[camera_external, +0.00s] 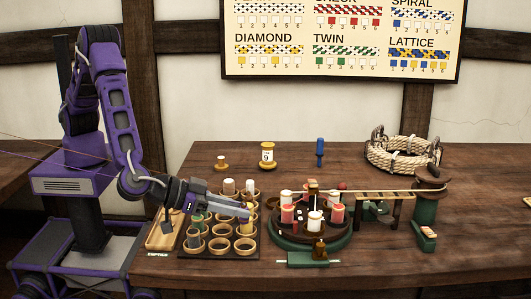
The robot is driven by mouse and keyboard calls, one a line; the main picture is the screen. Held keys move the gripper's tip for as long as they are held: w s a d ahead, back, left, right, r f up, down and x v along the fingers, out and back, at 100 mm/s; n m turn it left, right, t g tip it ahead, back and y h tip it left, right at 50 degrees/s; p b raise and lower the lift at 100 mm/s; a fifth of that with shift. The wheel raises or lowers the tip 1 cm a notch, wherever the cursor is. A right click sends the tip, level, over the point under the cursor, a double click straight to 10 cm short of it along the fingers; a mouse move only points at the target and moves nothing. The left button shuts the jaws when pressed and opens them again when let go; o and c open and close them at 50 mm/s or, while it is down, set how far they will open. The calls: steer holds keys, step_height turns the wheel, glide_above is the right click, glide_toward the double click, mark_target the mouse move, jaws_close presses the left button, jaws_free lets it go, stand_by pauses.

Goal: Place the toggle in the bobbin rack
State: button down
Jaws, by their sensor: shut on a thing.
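My gripper (246,211) reaches in from the left, low over the bobbin rack (254,256). Its fingers are shut on a small upright yellow piece (246,225), which I take to be the toggle; its detail is too small to confirm. The piece hangs over the right side of the rack; I cannot tell whether its lower end is inside a cup. The rack is a dark board with rows of round wooden cups. Some cups hold bobbins, including a white one (228,186) at the back; several front cups look empty. My fingers hide part of the middle rows.
A round green braiding stand (310,241) with red and white bobbins stands close right of the rack. A wooden tray (160,238) lies left. A small wooden piece (221,163), a numbered spool (267,156) and a blue tool (320,152) stand behind.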

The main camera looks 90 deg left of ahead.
steer(key=shift+f+b, duration=0.5)
steer(key=shift+f, duration=3)
steer(key=shift+f, duration=0.2)
steer(key=c, duration=0.7)
jaws_free()
steer(key=shift+r, duration=0.3)
steer(key=p+v, duration=0.1)
steer(key=v, duration=1.1)
steer(key=shift+w, duration=0.1)
